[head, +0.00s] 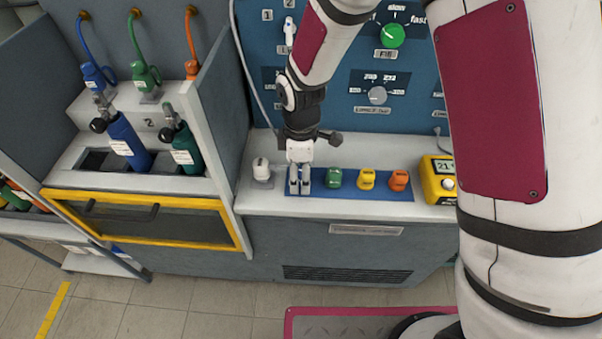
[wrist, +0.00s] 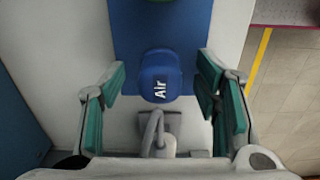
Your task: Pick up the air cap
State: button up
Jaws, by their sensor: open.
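The air cap (wrist: 160,76) is a blue, rounded cap with white "Air" lettering, seen from above in the wrist view. It sits on the blue strip (wrist: 127,28), close to the strip's end. My gripper (wrist: 164,84) is open, with one green-padded finger on each side of the cap. Gaps show between the pads and the cap, and nothing is held. In the head view my gripper (head: 300,186) points down over the left end of the blue strip (head: 320,193). It hides most or all of the cap there.
Green (head: 334,179), yellow (head: 367,180) and orange (head: 398,180) caps stand to the right on the strip. A white fitting (head: 262,170) is close on the left. A yellow meter (head: 440,182) stands at the right. A panel with dials (head: 340,85) rises behind.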

jog(key=shift+c, duration=0.6)
jog(key=c, duration=1.1)
jog(key=shift+r, duration=0.6)
notch_tip(320, 180, up, 2)
jog(key=shift+r, duration=0.1)
jog(key=s, duration=0.5)
jog(key=s+r, duration=0.1)
jog(key=s, duration=1)
jog(key=shift+a+r, duration=0.2)
jog(key=shift+r, duration=0.05)
